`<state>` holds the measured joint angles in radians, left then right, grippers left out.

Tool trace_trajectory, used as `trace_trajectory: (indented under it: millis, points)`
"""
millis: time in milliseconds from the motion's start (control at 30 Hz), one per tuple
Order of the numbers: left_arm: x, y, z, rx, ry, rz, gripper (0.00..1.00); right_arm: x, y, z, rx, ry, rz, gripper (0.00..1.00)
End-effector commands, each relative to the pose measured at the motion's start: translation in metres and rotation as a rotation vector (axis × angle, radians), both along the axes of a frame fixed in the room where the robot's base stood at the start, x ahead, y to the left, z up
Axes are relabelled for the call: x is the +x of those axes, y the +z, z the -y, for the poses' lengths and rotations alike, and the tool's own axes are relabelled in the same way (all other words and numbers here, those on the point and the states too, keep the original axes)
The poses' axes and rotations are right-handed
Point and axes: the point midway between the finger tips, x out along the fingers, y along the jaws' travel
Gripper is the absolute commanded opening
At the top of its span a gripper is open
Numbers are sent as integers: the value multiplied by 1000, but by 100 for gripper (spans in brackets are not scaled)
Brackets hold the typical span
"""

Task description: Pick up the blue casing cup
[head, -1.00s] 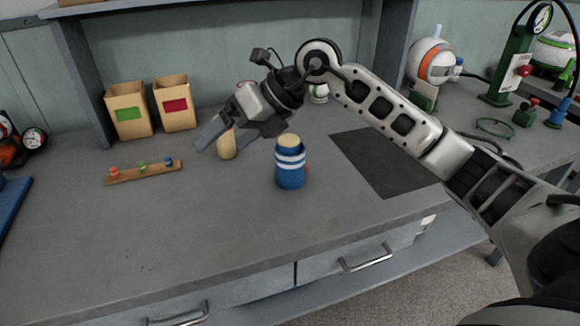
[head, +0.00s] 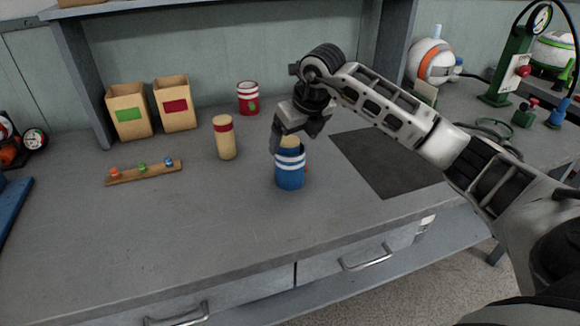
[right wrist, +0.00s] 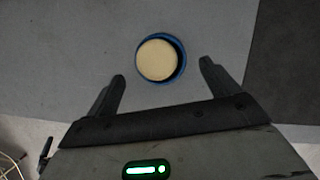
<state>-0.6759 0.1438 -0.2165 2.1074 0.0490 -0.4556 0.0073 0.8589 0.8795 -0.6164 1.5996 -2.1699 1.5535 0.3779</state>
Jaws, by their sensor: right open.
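The blue casing cup (head: 290,171), with white bands, stands upright on the grey worktop with a tan cylinder (head: 289,142) showing at its top. In the right wrist view the blue rim (right wrist: 182,62) surrounds the round tan top (right wrist: 157,60). My right gripper (head: 289,148) is over the cup in the head view, pointing down. In the right wrist view its two fingers (right wrist: 162,68) are open, one on each side of the cup, with gaps to it. I cannot tell the exact height of the fingertips. My left gripper is not in view.
A tan cylinder with a red band (head: 224,140) stands left of the cup. A red-and-white cup (head: 248,98) is behind. Two cardboard boxes (head: 127,122) and a wooden strip with coloured pegs (head: 144,173) are at left. A dark mat (head: 385,165) lies right. The front worktop is clear.

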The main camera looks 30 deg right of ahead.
Motion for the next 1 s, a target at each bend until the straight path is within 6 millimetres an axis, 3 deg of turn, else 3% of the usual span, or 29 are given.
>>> trace_trajectory:
  millis: [400,667,767,900,1000]
  points:
    - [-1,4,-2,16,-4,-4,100,20,-45,0,4,2,-1,88]
    - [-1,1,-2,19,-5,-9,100,21,-49,1,1,1,0,88]
    - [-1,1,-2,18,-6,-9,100,21,-49,1,1,1,1,65]
    - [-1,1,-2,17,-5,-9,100,21,-48,1,1,1,1,26]
    - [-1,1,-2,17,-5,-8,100,22,-48,1,2,2,2,26]
